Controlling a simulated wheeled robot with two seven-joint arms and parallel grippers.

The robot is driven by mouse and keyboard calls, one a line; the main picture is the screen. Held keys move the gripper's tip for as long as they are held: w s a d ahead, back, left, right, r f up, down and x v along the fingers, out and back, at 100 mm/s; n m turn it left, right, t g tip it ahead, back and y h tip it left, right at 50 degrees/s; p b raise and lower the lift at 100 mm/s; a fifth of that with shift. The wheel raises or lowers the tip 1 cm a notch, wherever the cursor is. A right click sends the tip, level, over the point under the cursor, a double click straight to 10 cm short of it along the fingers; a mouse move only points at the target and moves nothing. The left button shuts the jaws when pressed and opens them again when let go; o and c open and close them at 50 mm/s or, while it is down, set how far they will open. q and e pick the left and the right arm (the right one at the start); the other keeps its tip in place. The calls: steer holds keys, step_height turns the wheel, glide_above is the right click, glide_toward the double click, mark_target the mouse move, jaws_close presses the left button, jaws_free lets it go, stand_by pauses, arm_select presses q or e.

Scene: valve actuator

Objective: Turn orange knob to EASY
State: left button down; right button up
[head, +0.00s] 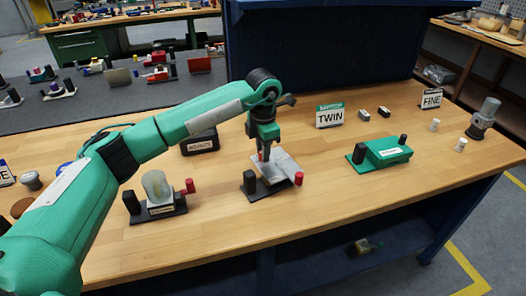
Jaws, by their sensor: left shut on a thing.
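A small grey device (281,168) on a black base stands near the middle of the wooden table, with a black post at its left and a red knob (298,179) at its right. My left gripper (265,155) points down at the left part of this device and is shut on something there. The held part is mostly hidden by the fingers, and I cannot tell its colour. No clearly orange knob and no readable EASY label show in this view. My right gripper is not in view.
A green device (382,153) stands at right, and a clear-domed device (157,187) with a red knob at left. A TWIN sign (330,115), a FINE sign (432,97) and a dark labelled box (200,143) stand farther back. The front right tabletop is clear.

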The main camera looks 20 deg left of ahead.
arm_select(q)
steer(key=c, duration=1.4)
jaws_free()
steer(key=shift+o, duration=1)
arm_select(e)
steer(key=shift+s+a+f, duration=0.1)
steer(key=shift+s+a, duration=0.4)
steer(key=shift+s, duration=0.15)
arm_select(q)
steer(key=shift+r, duration=0.1)
steer(key=shift+r, duration=0.25)
step_height(320, 180, up, 7)
steer(key=shift+f+b, duration=0.2)
steer(key=shift+b, duration=0.4)
step_height(320, 180, up, 7)
steer(key=shift+f+b, duration=0.2)
steer(key=shift+b, duration=0.1)
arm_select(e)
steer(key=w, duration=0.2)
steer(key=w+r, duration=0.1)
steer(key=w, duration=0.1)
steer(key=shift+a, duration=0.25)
